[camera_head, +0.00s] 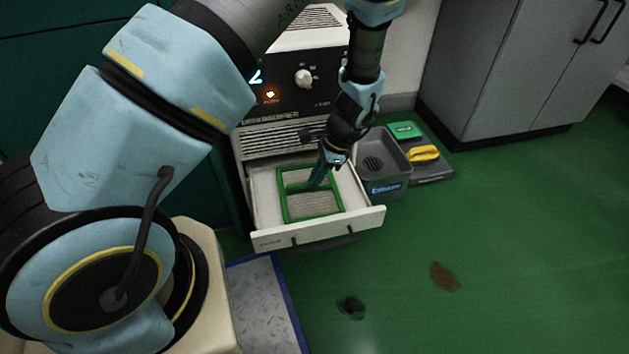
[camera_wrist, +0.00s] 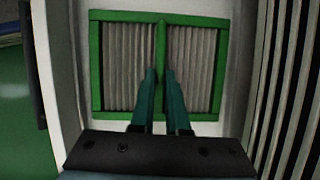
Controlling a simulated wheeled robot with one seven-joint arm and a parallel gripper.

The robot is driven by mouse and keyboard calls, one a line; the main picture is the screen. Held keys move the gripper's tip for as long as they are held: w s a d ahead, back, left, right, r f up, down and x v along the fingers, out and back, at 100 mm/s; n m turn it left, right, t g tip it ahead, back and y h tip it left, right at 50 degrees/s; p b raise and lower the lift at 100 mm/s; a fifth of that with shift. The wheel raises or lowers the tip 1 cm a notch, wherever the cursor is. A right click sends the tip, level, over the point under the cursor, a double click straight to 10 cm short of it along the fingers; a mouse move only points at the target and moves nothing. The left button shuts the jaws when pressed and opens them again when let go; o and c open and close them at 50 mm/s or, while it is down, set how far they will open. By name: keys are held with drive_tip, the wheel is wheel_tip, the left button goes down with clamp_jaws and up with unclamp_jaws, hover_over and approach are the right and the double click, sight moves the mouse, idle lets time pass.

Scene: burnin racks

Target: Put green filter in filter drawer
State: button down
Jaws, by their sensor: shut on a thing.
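The green filter (camera_head: 311,204) is a green square frame with grey pleats and a green bar across its middle. It lies within the open white filter drawer (camera_head: 270,240) at the bottom of the machine. My gripper (camera_head: 318,184) reaches down into the drawer from above, shut on the filter's middle bar. In the wrist view the filter (camera_wrist: 96,70) shows between the drawer's pale walls, with the fingers (camera_wrist: 162,78) closed at the bar. I cannot tell whether the filter rests fully on the drawer floor.
A grey bin (camera_head: 384,165) stands right of the drawer. Beside it a dark tray (camera_head: 436,170) holds a green item (camera_head: 405,130) and a yellow item (camera_head: 424,153). A grey cabinet (camera_head: 500,70) stands at the back right. The green floor in front is open, with two dark patches.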

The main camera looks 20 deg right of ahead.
drive_tip(key=c, duration=0.9)
unclamp_jaws()
drive_tip(key=shift+r, duration=0.1)
drive_tip(key=p+v, duration=0.4)
drive_tip(key=v, duration=0.8)
drive_tip(key=shift+s, duration=0.1)
